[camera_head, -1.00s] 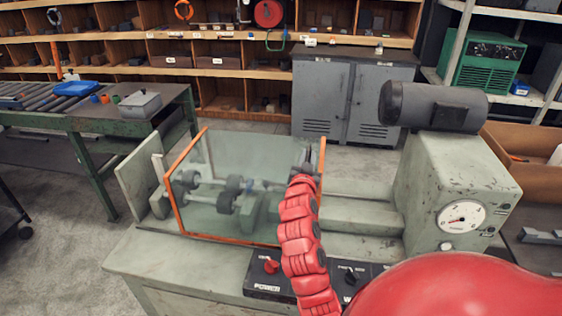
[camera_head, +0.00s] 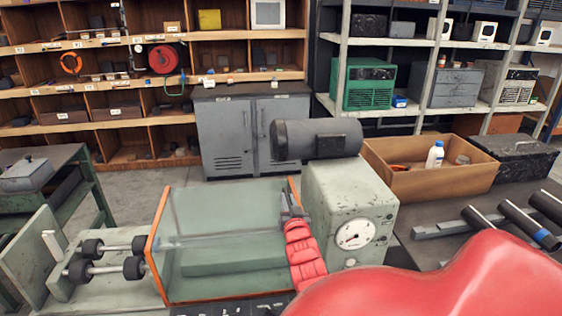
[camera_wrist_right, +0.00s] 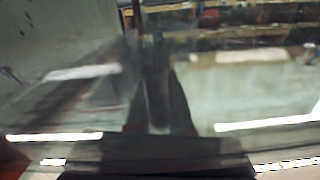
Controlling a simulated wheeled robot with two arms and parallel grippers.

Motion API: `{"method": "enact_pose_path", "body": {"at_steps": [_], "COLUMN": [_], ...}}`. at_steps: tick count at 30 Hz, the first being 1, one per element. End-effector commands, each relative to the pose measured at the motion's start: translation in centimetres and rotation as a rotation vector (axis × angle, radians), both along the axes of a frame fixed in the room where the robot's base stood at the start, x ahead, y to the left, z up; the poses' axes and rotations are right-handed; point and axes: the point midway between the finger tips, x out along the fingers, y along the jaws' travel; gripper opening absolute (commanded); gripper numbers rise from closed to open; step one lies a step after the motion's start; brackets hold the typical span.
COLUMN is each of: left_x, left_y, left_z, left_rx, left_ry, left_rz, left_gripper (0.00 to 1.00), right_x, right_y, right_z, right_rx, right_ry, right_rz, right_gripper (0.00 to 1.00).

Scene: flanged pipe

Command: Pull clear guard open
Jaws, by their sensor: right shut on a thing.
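The clear guard (camera_head: 220,235), a see-through box with orange edges, stands on the pale green machine. It sits at the right of the machine bed, close to the headstock block with the gauge (camera_head: 350,185). The rollers (camera_head: 105,260) are uncovered to the left of the guard's left orange edge. My right gripper (camera_head: 290,208) is at the guard's right edge, shut on it; the fingertips are small and partly hidden there. The right wrist view is blurred and shows my dark fingers (camera_wrist_right: 160,95) against clear panel. My left gripper is not in view.
A grey motor (camera_head: 317,138) sits on top of the headstock. A cardboard box (camera_head: 405,182) with a bottle and a bench with metal bars (camera_head: 450,230) stand at the right. A green bench (camera_head: 55,200) is at the left.

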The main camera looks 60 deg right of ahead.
Motion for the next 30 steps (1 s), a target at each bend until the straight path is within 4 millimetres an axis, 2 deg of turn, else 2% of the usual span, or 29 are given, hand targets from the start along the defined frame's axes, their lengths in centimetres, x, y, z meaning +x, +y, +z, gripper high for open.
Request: {"method": "enact_pose_path", "body": {"at_steps": [11,12,16,17,26,30], "left_x": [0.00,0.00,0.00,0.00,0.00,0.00], "left_y": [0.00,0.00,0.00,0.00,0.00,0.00], "left_z": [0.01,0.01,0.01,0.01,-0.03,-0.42], "left_rx": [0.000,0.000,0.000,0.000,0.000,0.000], "left_ry": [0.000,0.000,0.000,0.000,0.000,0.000], "left_rz": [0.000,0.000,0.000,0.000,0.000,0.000], "left_gripper": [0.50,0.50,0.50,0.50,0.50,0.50], "right_x": [-0.16,-0.15,-0.13,-0.12,-0.17,-0.83], "right_y": [-0.14,-0.15,-0.12,-0.12,-0.04,0.59], "right_z": [-0.17,-0.16,-0.12,-0.11,-0.08,-0.22], "right_rx": [0.003,0.003,0.002,0.002,0.001,0.001], "right_ry": [0.002,0.002,0.002,0.001,0.001,0.001], "right_rz": [-0.001,-0.001,-0.002,-0.001,-0.001,-0.002], "right_gripper": [0.00,0.21,0.44,0.47,0.47,0.47]}}
